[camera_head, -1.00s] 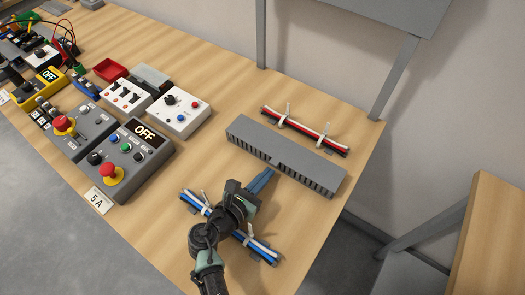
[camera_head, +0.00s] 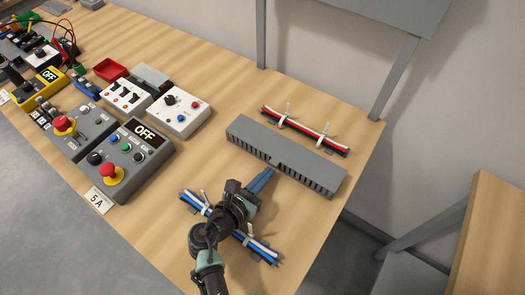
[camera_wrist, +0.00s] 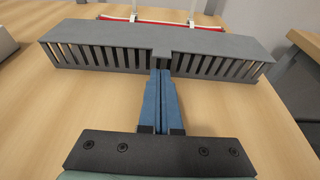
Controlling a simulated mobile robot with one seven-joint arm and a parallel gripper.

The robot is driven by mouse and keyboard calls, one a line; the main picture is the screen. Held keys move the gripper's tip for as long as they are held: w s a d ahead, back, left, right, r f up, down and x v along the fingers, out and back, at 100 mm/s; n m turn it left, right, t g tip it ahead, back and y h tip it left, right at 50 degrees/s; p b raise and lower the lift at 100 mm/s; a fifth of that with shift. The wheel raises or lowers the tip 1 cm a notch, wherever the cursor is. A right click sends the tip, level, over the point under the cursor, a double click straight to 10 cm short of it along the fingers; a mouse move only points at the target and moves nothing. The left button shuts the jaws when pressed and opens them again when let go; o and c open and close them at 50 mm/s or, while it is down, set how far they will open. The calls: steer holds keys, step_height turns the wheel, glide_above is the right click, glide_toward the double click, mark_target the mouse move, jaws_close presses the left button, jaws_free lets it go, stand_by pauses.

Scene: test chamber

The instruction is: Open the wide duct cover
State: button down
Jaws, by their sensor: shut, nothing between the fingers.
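The wide duct (camera_head: 300,155) is a long grey slotted channel on the table, with its flat grey cover (camera_head: 285,143) lying on top. In the wrist view the cover (camera_wrist: 115,40) spans the duct (camera_wrist: 95,58), and a small tab (camera_wrist: 161,58) sticks out at the middle of its near edge. My gripper (camera_head: 269,172) has blue fingers that are shut and empty. In the wrist view the fingertips (camera_wrist: 161,73) are just at the tab; I cannot tell whether they touch it. The fingers hide part of the slots below.
A red and white cable bundle (camera_head: 305,130) lies behind the duct. A blue and white bundle (camera_head: 265,248) lies under my arm. A grey control box (camera_head: 125,160) and a white switch box (camera_head: 180,112) stand left. Bare table lies right of the duct.

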mark_target(271, 163)
steer(key=shift+w+d, duration=0.55)
steer(key=shift+w, duration=0.2)
steer(key=shift+r, duration=0.2)
steer(key=shift+r+p, duration=1.05)
steer(key=shift+p, duration=0.25)
steer(key=shift+r+p, duration=0.55)
steer(key=shift+w+d+r, duration=0.1)
steer(key=shift+r, duration=0.05)
steer(key=shift+w+d+r+p, duration=0.4)
steer(key=shift+w+r+p, duration=0.2)
steer(key=shift+r, duration=0.1)
steer(key=shift+w+d+r+p, duration=0.35)
steer(key=shift+w+r+p, duration=0.2)
steer(key=shift+r, duration=0.1)
steer(key=shift+s+a+p, duration=0.4)
steer(key=shift+s+a, duration=0.3)
steer(key=shift+s, duration=0.25)
steer(key=shift+s+a+p, duration=0.4)
steer(key=shift+s+a, duration=0.25)
steer(key=shift+s, duration=0.35)
steer(key=shift+s+a+p, duration=0.4)
steer(key=shift+s+a, duration=0.3)
steer(key=shift+s, duration=0.25)
